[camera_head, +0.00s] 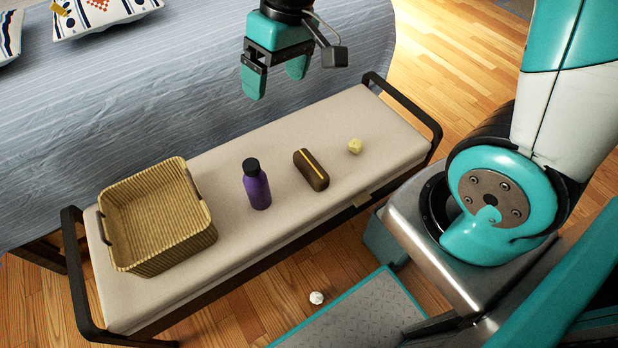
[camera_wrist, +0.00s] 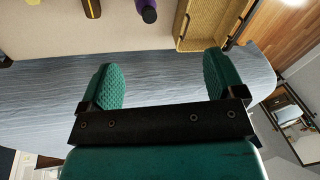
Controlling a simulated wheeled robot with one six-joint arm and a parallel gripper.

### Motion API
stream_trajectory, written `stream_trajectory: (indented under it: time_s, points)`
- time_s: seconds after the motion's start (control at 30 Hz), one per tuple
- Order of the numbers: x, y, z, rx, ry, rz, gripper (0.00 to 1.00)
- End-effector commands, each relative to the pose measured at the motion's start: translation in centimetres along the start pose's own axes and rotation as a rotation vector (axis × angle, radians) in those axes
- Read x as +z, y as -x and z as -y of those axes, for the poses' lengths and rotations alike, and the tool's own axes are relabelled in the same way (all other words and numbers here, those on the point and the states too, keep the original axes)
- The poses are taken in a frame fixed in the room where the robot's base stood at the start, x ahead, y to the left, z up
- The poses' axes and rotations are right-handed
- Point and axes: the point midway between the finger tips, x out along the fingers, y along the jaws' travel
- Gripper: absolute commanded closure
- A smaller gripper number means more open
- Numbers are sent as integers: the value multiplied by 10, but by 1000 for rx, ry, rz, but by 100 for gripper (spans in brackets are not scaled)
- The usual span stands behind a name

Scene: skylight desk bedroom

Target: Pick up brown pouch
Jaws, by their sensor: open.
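The brown pouch (camera_head: 311,170), with a yellow zip stripe, lies on the padded bench (camera_head: 390,140) between a purple bottle and a small pale yellow object. It also shows at the top edge of the wrist view (camera_wrist: 92,8), partly cut off. My gripper (camera_head: 274,88) is open and empty. It hangs above and behind the bench, over the side of the bed, apart from the pouch. In the wrist view the two green fingers (camera_wrist: 165,82) are spread wide with nothing between them.
The purple bottle (camera_head: 257,186) stands left of the pouch, and a wicker basket (camera_head: 178,250) sits at the bench's left end. The pale yellow object (camera_head: 355,146) lies right of the pouch. Dark rails rise at both bench ends. A crumpled white ball (camera_head: 316,298) lies on the floor.

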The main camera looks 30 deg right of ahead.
Motion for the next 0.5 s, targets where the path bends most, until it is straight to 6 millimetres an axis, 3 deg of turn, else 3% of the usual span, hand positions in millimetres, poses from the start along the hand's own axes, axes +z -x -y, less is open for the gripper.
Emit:
stream_trajectory:
  time_s: [0.03,0.2,0.33,0.5]
  points:
    - [-10,-57,-35,28,-58,19,12]
    - [-32,-163,-127,129,-201,47,12]
    - [-31,-219,-176,185,-267,65,12]
    - [-27,-252,-205,220,-302,78,12]
